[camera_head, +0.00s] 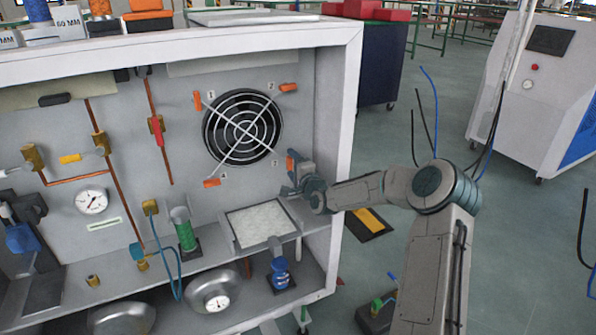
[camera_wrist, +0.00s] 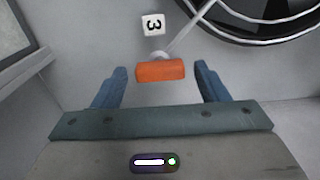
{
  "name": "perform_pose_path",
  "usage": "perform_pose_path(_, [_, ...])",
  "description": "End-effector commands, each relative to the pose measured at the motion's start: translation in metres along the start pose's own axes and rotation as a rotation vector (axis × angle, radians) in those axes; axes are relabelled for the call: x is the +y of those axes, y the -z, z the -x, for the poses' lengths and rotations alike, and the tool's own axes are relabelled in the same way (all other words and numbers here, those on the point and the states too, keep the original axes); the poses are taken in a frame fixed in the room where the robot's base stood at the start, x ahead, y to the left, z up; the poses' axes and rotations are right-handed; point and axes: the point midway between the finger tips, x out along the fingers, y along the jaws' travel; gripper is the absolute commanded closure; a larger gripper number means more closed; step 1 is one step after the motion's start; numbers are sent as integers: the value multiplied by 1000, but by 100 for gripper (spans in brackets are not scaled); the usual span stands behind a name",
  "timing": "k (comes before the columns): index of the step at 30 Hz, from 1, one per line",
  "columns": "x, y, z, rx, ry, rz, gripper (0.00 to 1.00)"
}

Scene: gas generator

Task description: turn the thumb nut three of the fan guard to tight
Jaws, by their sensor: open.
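The round black fan guard (camera_head: 241,127) with its pale wire rings is on the grey back panel, and part of it shows at the upper right of the wrist view (camera_wrist: 262,22). Thumb nut three is an orange bar (camera_wrist: 160,71) at the end of a guard arm, beside a white label "3" (camera_wrist: 153,25). My gripper (camera_wrist: 162,72) is open, with one blue finger on each side of the nut and a visible gap on both sides. In the head view my gripper (camera_head: 299,166) is at the guard's lower right, partly covering the nut (camera_head: 290,164).
Other orange thumb nuts sit at the guard's upper left (camera_head: 197,101), upper right (camera_head: 289,87) and lower left (camera_head: 212,183). A framed pale tray (camera_head: 258,222) lies below my gripper. The cabinet's white right-hand edge (camera_head: 346,120) stands close to my arm.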

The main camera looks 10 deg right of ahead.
Motion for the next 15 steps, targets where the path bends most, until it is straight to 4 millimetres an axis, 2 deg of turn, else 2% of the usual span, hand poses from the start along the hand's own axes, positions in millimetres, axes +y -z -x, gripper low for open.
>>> perform_pose_path(5, [-2, 1, 17, 1, -1, 1, 33])
perform_pose_path(15, [-2, 1, 82, 1, -2, 1, 33])
